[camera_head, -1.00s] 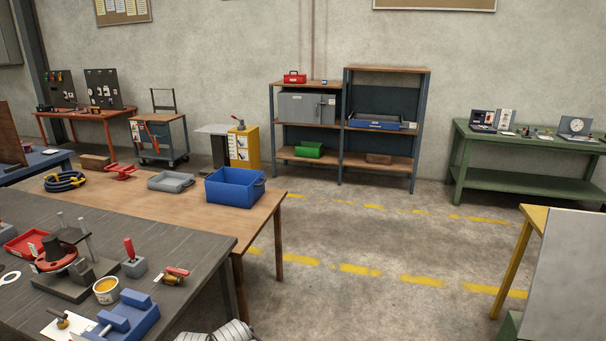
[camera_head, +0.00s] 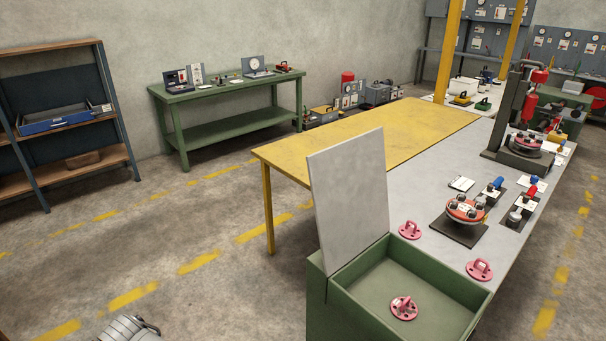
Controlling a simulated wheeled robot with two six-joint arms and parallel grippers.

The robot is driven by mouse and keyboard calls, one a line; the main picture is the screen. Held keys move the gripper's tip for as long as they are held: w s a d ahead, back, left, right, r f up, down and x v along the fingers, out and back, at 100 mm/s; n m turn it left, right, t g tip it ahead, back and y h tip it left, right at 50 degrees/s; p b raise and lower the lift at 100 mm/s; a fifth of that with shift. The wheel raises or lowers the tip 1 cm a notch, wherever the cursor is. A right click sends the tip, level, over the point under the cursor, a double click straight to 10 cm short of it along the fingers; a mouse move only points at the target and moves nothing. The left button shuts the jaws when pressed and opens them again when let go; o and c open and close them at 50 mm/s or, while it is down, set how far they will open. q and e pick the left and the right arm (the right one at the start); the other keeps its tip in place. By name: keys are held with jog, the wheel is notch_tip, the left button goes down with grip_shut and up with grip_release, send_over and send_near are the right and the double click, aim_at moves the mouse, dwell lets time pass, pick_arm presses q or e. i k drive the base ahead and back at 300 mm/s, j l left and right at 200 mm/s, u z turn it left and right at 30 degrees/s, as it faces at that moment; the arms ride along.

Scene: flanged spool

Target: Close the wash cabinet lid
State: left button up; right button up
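The wash cabinet (camera_head: 317,301) is a green open-topped box at the bottom right of centre, at the near end of the workbench. Its grey lid (camera_head: 350,205) stands raised, nearly upright and leaning slightly, along the box's left side. The box is open and its inside shows. A pink flanged part (camera_head: 404,308) lies on the box floor. The cabinet's lower front is cut off by the picture's bottom edge.
A grey-topped bench (camera_head: 440,181) runs back from the cabinet, holding two more pink flanged parts (camera_head: 410,230) (camera_head: 479,269) and a round red fixture (camera_head: 465,211). A yellow table (camera_head: 370,140) adjoins it. Open floor (camera_head: 200,230) lies left of the cabinet; a green table (camera_head: 235,128) stands behind.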

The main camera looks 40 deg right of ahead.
aim_at(347, 179)
jog(key=i+j+z, duration=0.1)
jog(key=i+z, duration=0.15)
jog(key=i, duration=1.5)
jog(key=i+u, duration=0.1)
jog(key=i, duration=1.2)
jog(key=z, duration=4)
